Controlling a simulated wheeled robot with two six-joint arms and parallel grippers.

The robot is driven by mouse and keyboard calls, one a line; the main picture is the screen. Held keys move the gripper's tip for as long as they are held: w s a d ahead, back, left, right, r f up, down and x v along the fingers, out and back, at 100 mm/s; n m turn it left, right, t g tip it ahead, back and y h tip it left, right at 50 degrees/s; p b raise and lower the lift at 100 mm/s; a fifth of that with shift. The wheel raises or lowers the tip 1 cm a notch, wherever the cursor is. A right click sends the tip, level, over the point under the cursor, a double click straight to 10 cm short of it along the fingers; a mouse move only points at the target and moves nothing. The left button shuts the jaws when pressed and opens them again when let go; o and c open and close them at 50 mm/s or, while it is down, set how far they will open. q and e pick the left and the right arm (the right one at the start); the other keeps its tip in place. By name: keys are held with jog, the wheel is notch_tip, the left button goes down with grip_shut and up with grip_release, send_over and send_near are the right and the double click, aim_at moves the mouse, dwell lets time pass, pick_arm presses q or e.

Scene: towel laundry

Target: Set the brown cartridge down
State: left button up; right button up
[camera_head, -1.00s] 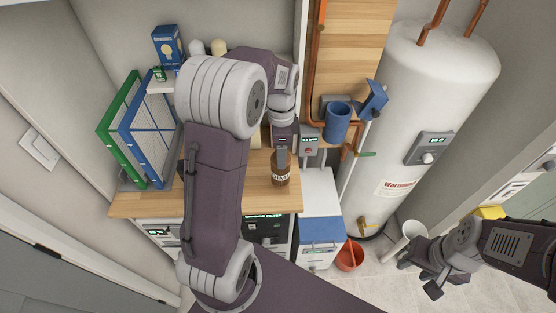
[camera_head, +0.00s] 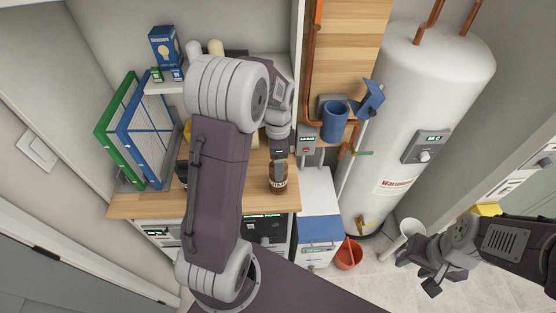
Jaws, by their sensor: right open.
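The brown cartridge (camera_head: 278,179), a dark brown jar-like thing with white lettering, stands upright on the wooden counter near its front right edge. My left gripper (camera_head: 279,153) comes down from above, just over the cartridge's top. Its fingers are small and dark here, so I cannot tell whether they touch the cartridge or how far apart they are. My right gripper (camera_head: 426,276) is open and empty at the lower right, over the floor and far from the counter.
Green and blue framed filters (camera_head: 143,135) stand at the counter's left. A blue cup (camera_head: 335,121) is mounted right of the counter, beside a white water heater (camera_head: 420,100). A blue-lidded box (camera_head: 319,230) and red bucket (camera_head: 349,254) are below. My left arm hides the counter's middle.

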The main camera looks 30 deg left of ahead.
pick_arm(q)
notch_tip(320, 180, up, 12)
jog(key=s+d+f+n+t, duration=0.1)
jog(key=s+d+f+n, duration=0.6)
jog(key=s+f+n, duration=0.4)
jog(key=shift+s+d+f+n, duration=0.15)
jog(key=shift+s+f+n, duration=0.25)
jog(key=shift+s+f, duration=0.25)
